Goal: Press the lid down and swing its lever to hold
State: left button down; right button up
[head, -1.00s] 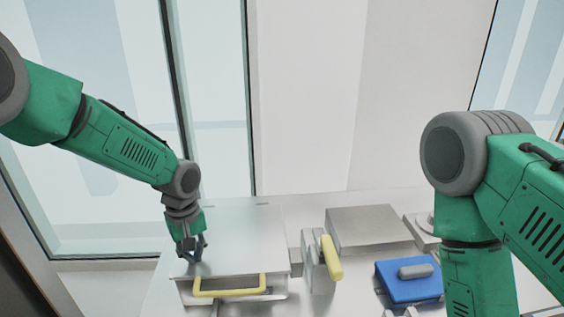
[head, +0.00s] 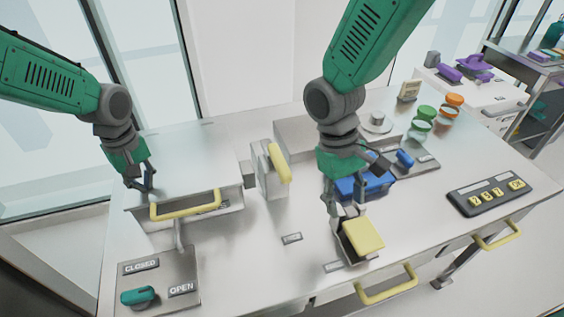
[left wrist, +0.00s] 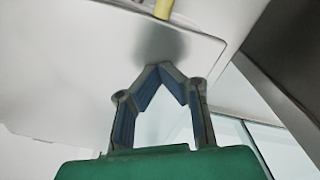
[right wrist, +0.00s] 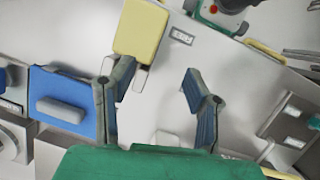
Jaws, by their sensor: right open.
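The flat silver lid (head: 185,158) lies at the left of the table, above a metal front with a yellow handle (head: 186,206). My left gripper (head: 143,186) points down at the lid's left part, and in the left wrist view its fingertips (left wrist: 156,68) meet against or just above the lid (left wrist: 70,60); contact is unclear. A lever with a yellow grip (head: 279,162) stands upright on a metal bracket right of the lid. My right gripper (head: 355,188) is open and empty, right of the lever; in the right wrist view its fingers (right wrist: 160,72) are apart.
A yellow-topped block (head: 362,236) is just below my right gripper. A blue box (head: 368,190) is close behind it. A teal knob (head: 138,296) sits between CLOSED and OPEN labels at front left. A black keypad (head: 490,196) and jars (head: 420,128) are on the right.

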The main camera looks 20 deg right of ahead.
aim_at(282, 163)
jog(key=w+a+r+m+t+y, duration=0.15)
jog(key=w+a+r+t, duration=0.25)
jog(key=w+a+r, duration=0.7)
jog(key=f, duration=0.3)
jog(key=d+f, duration=0.1)
jog(key=f, duration=0.2)
jog(key=w+d+f, duration=0.1)
jog(key=f, duration=0.2)
jog(key=shift+f, duration=0.35)
grip_shut()
